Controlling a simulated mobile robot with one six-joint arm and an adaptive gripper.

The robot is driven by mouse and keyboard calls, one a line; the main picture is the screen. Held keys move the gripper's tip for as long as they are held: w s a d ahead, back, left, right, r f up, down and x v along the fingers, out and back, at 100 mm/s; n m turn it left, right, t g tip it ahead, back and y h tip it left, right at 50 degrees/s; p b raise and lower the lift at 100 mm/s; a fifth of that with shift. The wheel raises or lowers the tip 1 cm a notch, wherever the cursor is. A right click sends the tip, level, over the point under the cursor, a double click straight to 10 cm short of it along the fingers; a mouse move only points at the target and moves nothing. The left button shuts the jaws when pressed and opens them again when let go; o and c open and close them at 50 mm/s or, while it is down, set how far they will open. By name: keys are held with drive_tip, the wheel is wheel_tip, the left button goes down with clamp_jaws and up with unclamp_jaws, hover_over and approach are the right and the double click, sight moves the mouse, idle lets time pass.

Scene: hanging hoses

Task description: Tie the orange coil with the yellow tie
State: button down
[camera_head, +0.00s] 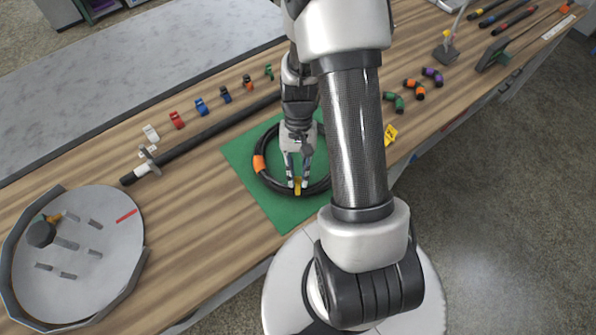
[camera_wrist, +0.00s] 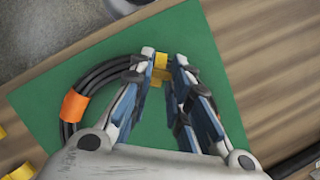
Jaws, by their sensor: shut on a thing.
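A black hose coil with an orange band (camera_head: 259,164) lies on a green mat (camera_head: 240,150). In the wrist view the orange band (camera_wrist: 74,106) is on the left side of the coil (camera_wrist: 100,75). My gripper (camera_head: 297,186) is shut on a yellow tie (camera_head: 297,188) at the coil's near edge. The tie (camera_wrist: 160,66) shows between my fingertips (camera_wrist: 162,68) in the wrist view. It is right at the hose strands, but I cannot tell whether it goes around them. My fingers and arm hide part of the coil.
A row of small coloured clips (camera_head: 200,106) and a long black bar (camera_head: 210,132) lie behind the mat. A round grey tray (camera_head: 110,260) is at left. Several hose fittings (camera_head: 413,89) and a yellow tag (camera_head: 390,135) lie to the right.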

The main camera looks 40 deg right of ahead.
drive_tip(key=shift+f, duration=0.15)
idle(0.5)
drive_tip(key=shift+f+b, duration=0.8)
drive_tip(key=shift+f, duration=0.2)
drive_tip(key=shift+f+b, duration=0.45)
drive_tip(key=shift+f, duration=0.15)
idle(0.3)
drive_tip(key=c, duration=1.4)
unclamp_jaws()
drive_tip(key=v, duration=1.2)
drive_tip(key=shift+r, duration=0.1)
